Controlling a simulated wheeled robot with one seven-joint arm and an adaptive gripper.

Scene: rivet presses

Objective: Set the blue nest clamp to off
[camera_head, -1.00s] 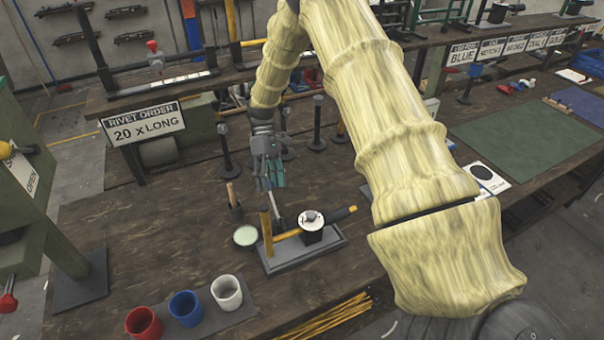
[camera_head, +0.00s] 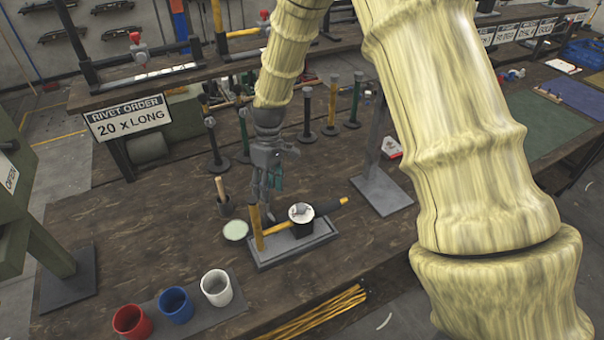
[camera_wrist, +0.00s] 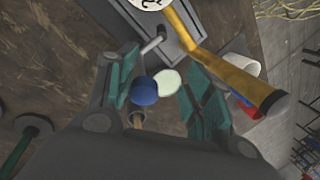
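The fixture's grey base (camera_head: 262,265) stands on the bench in the head view, with a yellow bar (camera_head: 325,209) and a black cup with a white top (camera_head: 301,212). My gripper (camera_head: 268,205) points down just behind it and hides part of it. In the wrist view the gripper (camera_wrist: 165,75) is open, with its teal pads apart. A blue ball-shaped knob (camera_wrist: 144,90) shows between the fingers, nearer the left one. A metal rod (camera_wrist: 152,46) rises from the base beyond the knob. I cannot tell whether a finger touches the knob. The clamp's joint is not clear.
Red (camera_head: 131,321), blue (camera_head: 176,305) and white (camera_head: 216,287) cups stand at the front left. A pale dish (camera_head: 235,230) and a pot with a wooden handle (camera_head: 222,199) are left of my gripper. Several posts and a grey stand (camera_head: 380,190) stand behind and right.

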